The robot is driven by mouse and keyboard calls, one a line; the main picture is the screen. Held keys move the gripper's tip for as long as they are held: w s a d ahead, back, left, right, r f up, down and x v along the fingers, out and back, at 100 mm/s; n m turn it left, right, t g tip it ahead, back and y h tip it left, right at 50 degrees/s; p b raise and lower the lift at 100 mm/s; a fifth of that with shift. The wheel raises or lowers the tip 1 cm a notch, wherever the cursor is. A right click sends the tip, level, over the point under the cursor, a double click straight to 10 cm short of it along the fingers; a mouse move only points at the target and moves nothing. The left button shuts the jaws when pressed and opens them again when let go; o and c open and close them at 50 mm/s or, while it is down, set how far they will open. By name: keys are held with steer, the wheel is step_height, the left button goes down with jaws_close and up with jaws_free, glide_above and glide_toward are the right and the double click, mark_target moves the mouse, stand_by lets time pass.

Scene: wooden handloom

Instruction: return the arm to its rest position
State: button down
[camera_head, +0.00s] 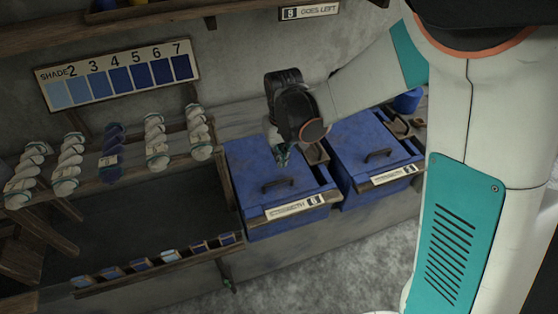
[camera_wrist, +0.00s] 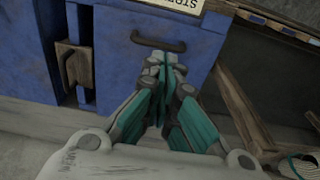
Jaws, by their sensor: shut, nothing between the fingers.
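My gripper (camera_head: 283,158) hangs over the left blue lidded box in the head view, its fingers pointing down. In the wrist view my gripper (camera_wrist: 164,68) has its teal fingers together with nothing between them. My arm (camera_head: 360,88) reaches in from the right, bent at the wrist. In the wrist view the fingertips overlap a blue panel just below its dark handle (camera_wrist: 158,41). I cannot tell the exact gap between the fingertips and the box.
The left blue box (camera_head: 250,165) and right blue box (camera_head: 350,140) stand side by side. Several twisted skeins (camera_head: 112,150) hang on a rack at left, under a shade card (camera_head: 118,76). A slatted rail (camera_head: 160,265) lies below.

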steer(key=shift+s+r, duration=0.15)
steer(key=shift+r, duration=0.8)
steer(key=shift+d, duration=0.1)
steer(key=s+d+r+t, duration=0.1)
steer(key=s+d+r, duration=0.1)
steer(key=d+r, duration=0.4)
steer(key=s+d+r+m+t, duration=0.1)
steer(key=s+d+r+t, duration=0.1)
steer(key=s+d+r, duration=0.3)
steer(key=s+d+r+m+t, duration=0.2)
steer(key=s+d+r+t, duration=0.1)
steer(key=s, duration=0.8)
steer(key=shift+s+d+r, duration=0.2)
steer(key=shift+d+r, duration=0.65)
steer(key=shift+r, duration=0.1)
